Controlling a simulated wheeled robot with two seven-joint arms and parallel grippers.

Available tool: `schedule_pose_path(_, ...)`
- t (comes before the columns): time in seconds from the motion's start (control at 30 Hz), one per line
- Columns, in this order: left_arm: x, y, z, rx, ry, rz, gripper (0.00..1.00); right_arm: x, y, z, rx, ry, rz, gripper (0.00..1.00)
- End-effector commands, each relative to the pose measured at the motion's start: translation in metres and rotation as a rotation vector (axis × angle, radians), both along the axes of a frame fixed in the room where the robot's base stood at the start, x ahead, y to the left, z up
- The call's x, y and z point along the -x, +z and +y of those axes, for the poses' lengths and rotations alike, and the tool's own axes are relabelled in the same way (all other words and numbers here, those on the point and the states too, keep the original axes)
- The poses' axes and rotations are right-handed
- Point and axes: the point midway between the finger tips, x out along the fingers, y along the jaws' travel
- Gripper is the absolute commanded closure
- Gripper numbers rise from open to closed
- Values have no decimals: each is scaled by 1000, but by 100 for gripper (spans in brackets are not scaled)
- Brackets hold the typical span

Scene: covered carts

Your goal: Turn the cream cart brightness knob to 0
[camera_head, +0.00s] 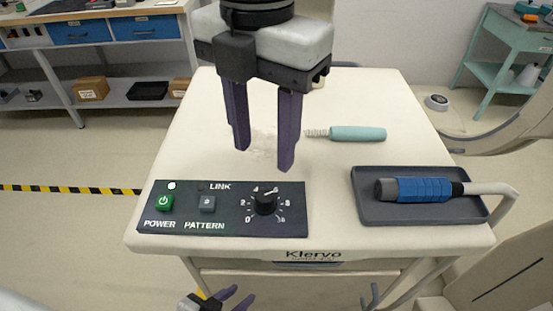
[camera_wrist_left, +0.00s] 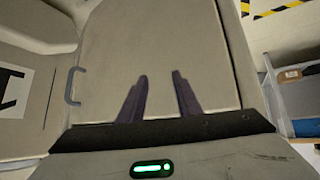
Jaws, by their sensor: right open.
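The cream cart (camera_head: 330,95) has a black control panel (camera_head: 230,222) at its front left. The brightness knob (camera_head: 264,203) is a black dial on the panel's right half, with a scale starting at 0 on its lower left. Its pointer looks turned near the top of the scale; the exact number is too small to read. My right gripper (camera_head: 263,160) is open and empty above the cart top, behind the knob and apart from it. My left gripper (camera_head: 217,299) is low in front of the cart. The left wrist view shows its fingers (camera_wrist_left: 160,98) apart with nothing between them.
A green power button (camera_head: 163,203) and a grey pattern button (camera_head: 207,204) sit left of the knob. A dark tray (camera_head: 375,212) with a blue-grey handpiece (camera_head: 425,189) lies at the right. A teal-handled tool (camera_head: 357,134) lies behind. Between panel and tray the top is bare.

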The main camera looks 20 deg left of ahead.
Motion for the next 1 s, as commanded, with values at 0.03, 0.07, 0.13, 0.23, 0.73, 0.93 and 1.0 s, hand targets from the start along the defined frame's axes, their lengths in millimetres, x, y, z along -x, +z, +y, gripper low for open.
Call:
schedule_pose_path(0.03, 5, -2, 0, 0, 0, 9, 69, 0, -3, 0, 3, 1, 0, 57)
schedule_pose_path(0.07, 7, -3, 0, -1, 0, 13, 69, 0, -6, 0, 3, 1, 0, 57)
schedule_pose_path(0.13, 11, -6, 0, -1, -1, 23, 69, 0, -15, -1, 4, 1, 1, 57)
schedule_pose_path(0.23, 15, -8, 0, -3, -1, 34, 69, 1, -32, -1, 5, 2, 2, 57)
schedule_pose_path(0.73, 18, -2, -1, -1, -1, 40, 69, 1, -100, 0, 1, 1, 1, 57)
schedule_pose_path(0.93, 14, 0, -1, 0, -2, 32, 69, 0, -102, 0, 1, 1, 0, 57)
schedule_pose_path(1.0, 12, 1, -1, 0, -2, 28, 69, 1, -102, 0, 1, 1, 0, 57)
